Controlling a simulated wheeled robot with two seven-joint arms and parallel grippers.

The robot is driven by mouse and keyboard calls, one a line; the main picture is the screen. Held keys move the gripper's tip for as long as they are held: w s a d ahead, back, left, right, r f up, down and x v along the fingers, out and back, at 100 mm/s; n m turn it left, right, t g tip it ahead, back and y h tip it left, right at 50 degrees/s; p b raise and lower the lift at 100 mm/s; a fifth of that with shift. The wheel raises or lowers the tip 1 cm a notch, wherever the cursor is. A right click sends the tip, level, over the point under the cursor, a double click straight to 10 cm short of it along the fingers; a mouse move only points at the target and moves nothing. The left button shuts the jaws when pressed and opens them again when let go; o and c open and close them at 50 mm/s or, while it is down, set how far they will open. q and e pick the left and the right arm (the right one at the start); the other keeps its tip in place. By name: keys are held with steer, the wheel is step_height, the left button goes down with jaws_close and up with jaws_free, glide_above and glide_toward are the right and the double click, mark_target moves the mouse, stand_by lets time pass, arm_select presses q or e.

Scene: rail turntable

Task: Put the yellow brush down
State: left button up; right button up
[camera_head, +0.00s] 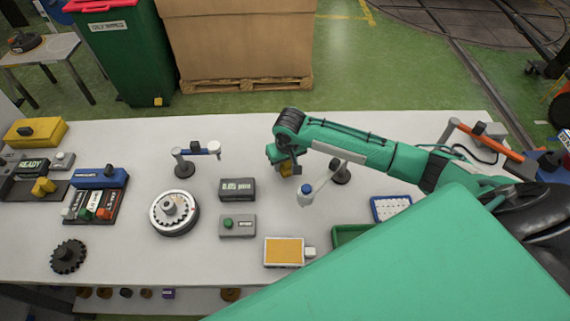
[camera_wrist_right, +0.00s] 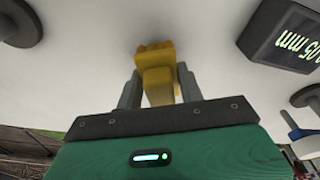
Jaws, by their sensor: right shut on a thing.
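The yellow brush (camera_wrist_right: 157,85) is held between the two grey fingers of my right gripper (camera_wrist_right: 159,92) in the right wrist view. Whether the bristles touch the surface I cannot tell. My left gripper is not in view.
A round toothed dial (camera_head: 174,213) and a black gear (camera_head: 68,256) are farther left.

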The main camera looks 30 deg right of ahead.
mark_target(287, 163)
steer(key=shift+f, duration=0.9)
steer(key=shift+f, duration=0.1)
steer(key=o, duration=0.9)
steer(key=r, duration=0.4)
steer(key=s+r+b, duration=0.1)
steer(key=r, duration=0.3)
steer(key=r+b, duration=0.1)
steer(key=r, duration=0.3)
steer(key=shift+s, duration=0.4)
